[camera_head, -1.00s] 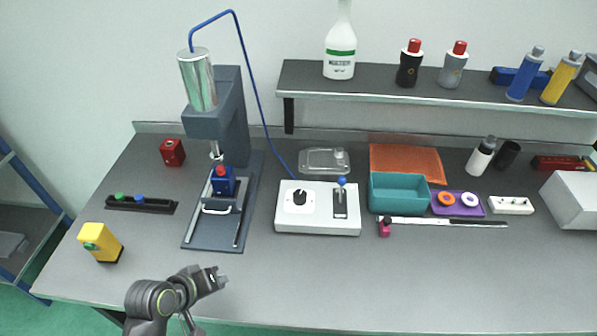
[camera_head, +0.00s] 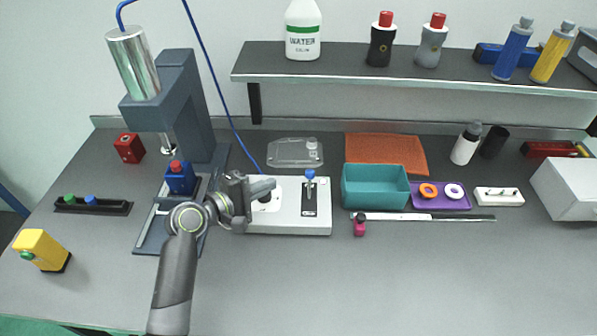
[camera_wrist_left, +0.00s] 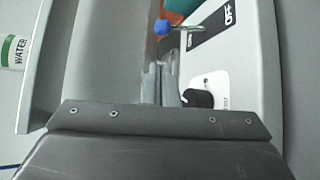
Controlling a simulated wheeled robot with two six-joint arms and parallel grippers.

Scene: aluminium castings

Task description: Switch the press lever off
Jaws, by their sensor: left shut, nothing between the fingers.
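The press lever, with a blue ball (camera_head: 310,174), stands on a black plate on the white control box (camera_head: 290,222). In the left wrist view the blue ball (camera_wrist_left: 163,27) and its metal stem lean away from the plate's end marked OFF (camera_wrist_left: 230,15), toward the back. My left gripper (camera_head: 272,187) is shut and empty over the box's left part, left of the lever and apart from it. It partly hides the box's black rotary knob, which shows in the wrist view (camera_wrist_left: 198,98) beside the fingers. My right gripper is not in view.
The press (camera_head: 185,110) stands to the left, behind my left arm, with a blue hose. A teal bin (camera_head: 375,188) is right of the box, and a clear lid (camera_head: 295,152) lies behind it. The table in front of the box is clear.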

